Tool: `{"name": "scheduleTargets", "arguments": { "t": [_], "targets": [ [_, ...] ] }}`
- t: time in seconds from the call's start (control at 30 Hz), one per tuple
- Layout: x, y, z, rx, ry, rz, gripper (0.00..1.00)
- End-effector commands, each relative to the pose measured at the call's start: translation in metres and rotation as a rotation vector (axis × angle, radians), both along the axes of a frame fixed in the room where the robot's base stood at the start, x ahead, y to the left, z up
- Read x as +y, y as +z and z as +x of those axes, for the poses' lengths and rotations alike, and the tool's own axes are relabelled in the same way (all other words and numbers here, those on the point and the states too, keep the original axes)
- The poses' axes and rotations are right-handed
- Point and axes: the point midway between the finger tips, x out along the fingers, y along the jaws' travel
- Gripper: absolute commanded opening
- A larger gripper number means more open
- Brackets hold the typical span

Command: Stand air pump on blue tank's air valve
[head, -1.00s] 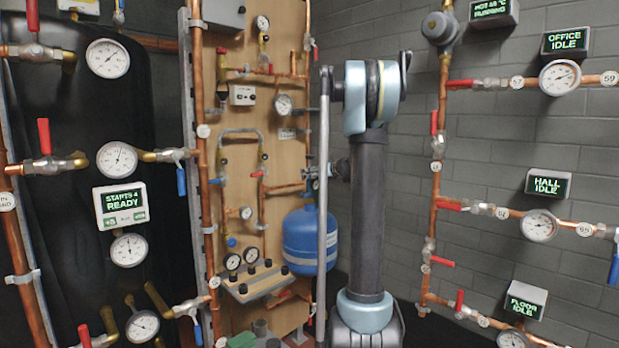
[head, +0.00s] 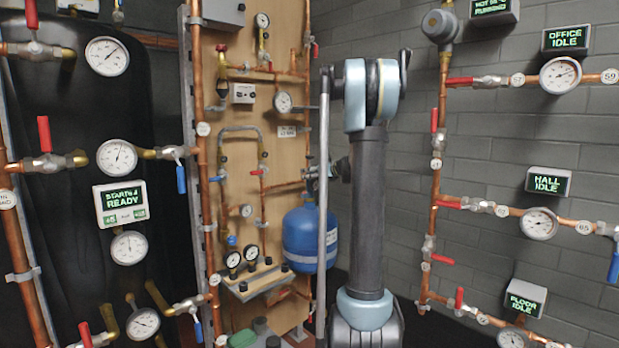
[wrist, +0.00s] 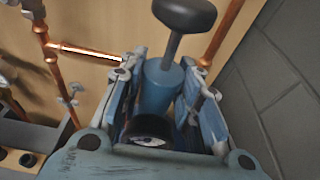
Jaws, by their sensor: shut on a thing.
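The air pump (wrist: 160,90) is a blue cylinder with a black T-shaped handle (wrist: 184,15) and a small dark-rimmed gauge near my palm. My gripper (wrist: 168,78) is shut on the pump's body, one finger on each side. The blue tank (head: 303,243) hangs low beside the wooden panel in the head view, left of my arm column. My gripper also shows small in the head view (head: 318,170), above the tank and partly hidden by my arm. The pump cannot be made out there. I cannot make out the tank's air valve; the pump's foot is hidden in the wrist view.
The wooden panel (head: 272,180) carries copper pipes and gauges close to the tank. A grey shelf (head: 255,283) with black knobs juts out at the panel's lower part. Copper pipes (head: 435,200) run along the brick wall on the right.

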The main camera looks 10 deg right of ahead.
Motion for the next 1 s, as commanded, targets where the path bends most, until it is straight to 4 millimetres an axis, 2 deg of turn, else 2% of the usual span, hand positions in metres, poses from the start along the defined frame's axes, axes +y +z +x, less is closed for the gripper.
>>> {"name": "scheduleTargets", "arguments": {
  "t": [0.9,0.93,1.0],
  "targets": [
    [0.0004,-0.0083,0.0003,-0.001,0.000,0.001,0.00],
    [0.0004,-0.0083,0.0003,-0.001,0.000,0.001,0.33],
    [0.0004,-0.0083,0.0003,-0.001,0.000,0.001,0.49]
  ]
}}
